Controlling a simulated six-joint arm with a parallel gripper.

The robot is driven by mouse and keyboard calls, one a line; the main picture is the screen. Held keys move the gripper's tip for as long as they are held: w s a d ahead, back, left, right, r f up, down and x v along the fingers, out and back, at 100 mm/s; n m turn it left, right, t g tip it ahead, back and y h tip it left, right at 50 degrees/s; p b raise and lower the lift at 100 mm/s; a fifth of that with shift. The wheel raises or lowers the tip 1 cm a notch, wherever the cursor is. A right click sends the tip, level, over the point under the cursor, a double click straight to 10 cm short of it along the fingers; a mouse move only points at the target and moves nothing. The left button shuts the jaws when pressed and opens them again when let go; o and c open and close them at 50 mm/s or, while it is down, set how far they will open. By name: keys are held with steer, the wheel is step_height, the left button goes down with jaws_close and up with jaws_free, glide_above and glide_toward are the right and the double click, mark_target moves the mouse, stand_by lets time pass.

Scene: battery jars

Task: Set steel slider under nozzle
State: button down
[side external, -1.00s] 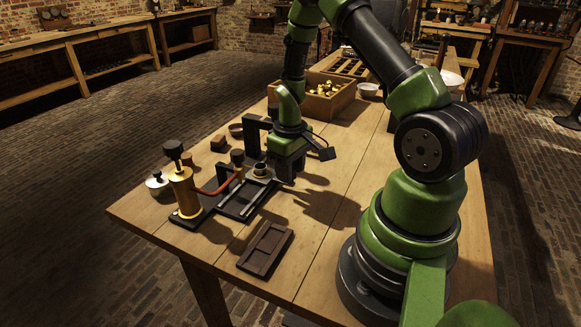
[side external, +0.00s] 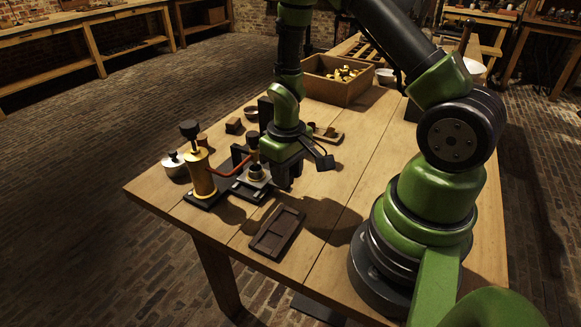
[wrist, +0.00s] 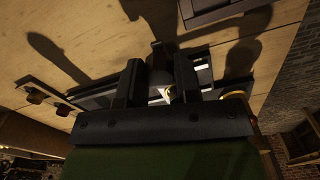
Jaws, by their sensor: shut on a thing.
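The steel slider (side external: 250,185) sits on the dark rail base at the table's left side, carrying a small round jar (side external: 257,173). The nozzle (side external: 253,155) is at the end of a red pipe from the brass pump (side external: 200,174) and appears above or close to the jar. I cannot tell whether they line up exactly. My gripper (side external: 288,180) is low at the slider's right side, shut on part of the slider. In the wrist view my gripper (wrist: 159,88) has a dark piece between its fingers, with a pale metal part beside it. The fingers hide the contact.
A dark shallow tray (side external: 277,232) lies near the front edge. A wooden box of brass parts (side external: 338,80) stands at the back. A lidded metal pot (side external: 173,163) and a small wooden block (side external: 234,126) are at left.

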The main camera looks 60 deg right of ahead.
steer(key=shift+a, duration=0.2)
steer(key=c, duration=0.8)
jaws_free()
steer(key=shift+c, duration=0.2)
step_height(320, 180, up, 9)
steer(key=shift+f, duration=0.2)
steer(key=shift+r, duration=0.7)
steer(key=s+a+r+t+y, duration=0.1)
steer(key=s+a+r+t, duration=0.2)
steer(key=r, duration=0.5)
steer(key=s+a+r+m+t+y, duration=0.1)
steer(key=s+a+r+t, duration=0.3)
steer(key=s+r, duration=0.4)
steer(key=shift+a+r+m, duration=0.3)
steer(key=shift+a+r, duration=0.15)
steer(key=shift+a, duration=0.4)
